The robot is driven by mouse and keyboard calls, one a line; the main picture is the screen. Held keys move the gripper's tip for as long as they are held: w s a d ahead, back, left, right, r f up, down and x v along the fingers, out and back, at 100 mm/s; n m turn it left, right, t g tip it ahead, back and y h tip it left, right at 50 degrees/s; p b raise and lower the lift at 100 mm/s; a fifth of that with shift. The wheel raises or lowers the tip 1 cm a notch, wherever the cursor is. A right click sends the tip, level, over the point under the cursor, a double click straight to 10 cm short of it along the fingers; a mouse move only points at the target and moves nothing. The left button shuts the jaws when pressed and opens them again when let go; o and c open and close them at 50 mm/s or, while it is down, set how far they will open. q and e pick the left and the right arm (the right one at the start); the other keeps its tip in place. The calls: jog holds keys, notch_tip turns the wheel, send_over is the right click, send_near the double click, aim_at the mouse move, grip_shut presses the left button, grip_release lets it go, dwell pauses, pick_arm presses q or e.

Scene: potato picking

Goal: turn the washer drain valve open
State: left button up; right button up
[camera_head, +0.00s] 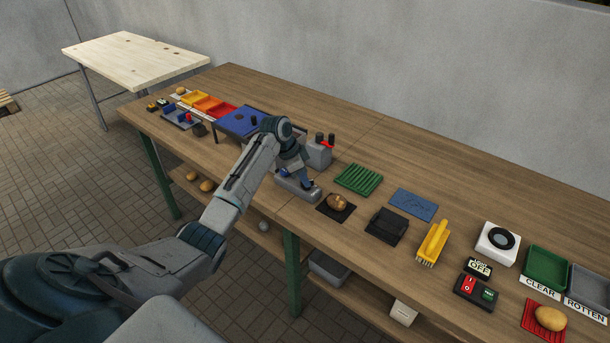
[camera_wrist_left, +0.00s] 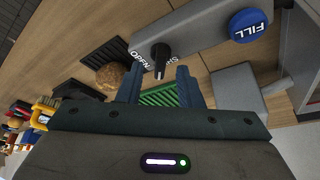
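The drain valve is a black knob (camera_wrist_left: 160,58) on a grey panel (camera_wrist_left: 200,22), with a partly hidden label reading "OPEN" beside it in the left wrist view. A blue FILL button (camera_wrist_left: 248,24) sits on the same panel. My left gripper (camera_wrist_left: 159,84) is open, with its blue fingers on either side of the knob's end; I cannot tell whether they touch it. In the head view my left gripper (camera_head: 303,180) is low over the grey panel unit (camera_head: 298,191) and hides the knob. My right gripper is not in view.
A potato (camera_head: 337,201) lies on a dark mat just right of the unit. A green ribbed tray (camera_head: 358,179), a grey block (camera_head: 318,153) with red and black parts, and a blue tray (camera_head: 238,120) stand nearby. The table's back strip (camera_head: 430,150) is clear.

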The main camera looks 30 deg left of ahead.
pick_arm(q)
jog(key=shift+x, duration=0.85)
grip_shut()
